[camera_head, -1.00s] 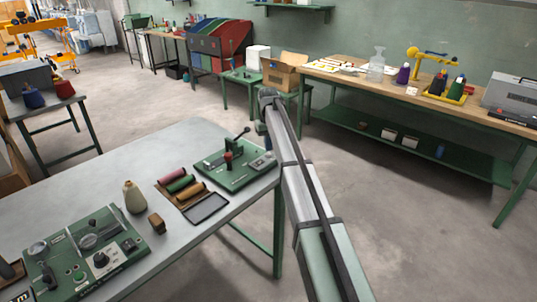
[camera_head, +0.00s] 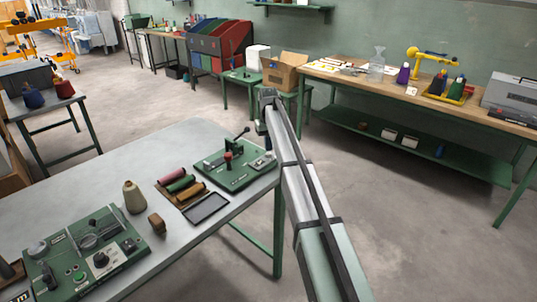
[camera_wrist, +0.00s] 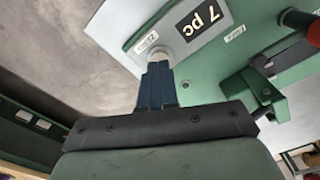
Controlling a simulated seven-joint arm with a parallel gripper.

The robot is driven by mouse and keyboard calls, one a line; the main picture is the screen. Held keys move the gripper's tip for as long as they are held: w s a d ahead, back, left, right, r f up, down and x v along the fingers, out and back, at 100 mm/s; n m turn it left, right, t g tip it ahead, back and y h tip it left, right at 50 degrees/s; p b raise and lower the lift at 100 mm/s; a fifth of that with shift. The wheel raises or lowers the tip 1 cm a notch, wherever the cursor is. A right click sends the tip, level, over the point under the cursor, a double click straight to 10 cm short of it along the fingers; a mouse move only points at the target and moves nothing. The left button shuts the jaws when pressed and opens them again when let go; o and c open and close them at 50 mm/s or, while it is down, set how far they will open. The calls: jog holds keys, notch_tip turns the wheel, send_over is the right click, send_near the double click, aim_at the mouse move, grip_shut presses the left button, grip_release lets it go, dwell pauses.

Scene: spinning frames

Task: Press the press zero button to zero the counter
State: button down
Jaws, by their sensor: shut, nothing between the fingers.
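The green device (camera_head: 222,172) stands at the far right corner of the grey table, with a red-topped post and a black lever. Its grey counter box (camera_head: 263,163) is at its right side. The tips are over the plate's edge near the label, by a pale round part (camera_wrist: 160,55), probably the button and partly hidden. I cannot tell whether they touch.
Coloured rolls (camera_head: 180,183) and a dark tray (camera_head: 206,208) lie left of the device. A beige bottle (camera_head: 134,198) and a green control panel (camera_head: 85,257) are further left.

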jog(key=shift+f, duration=0.9)
dwell(0.9)
jog(key=shift+r, duration=3.5)
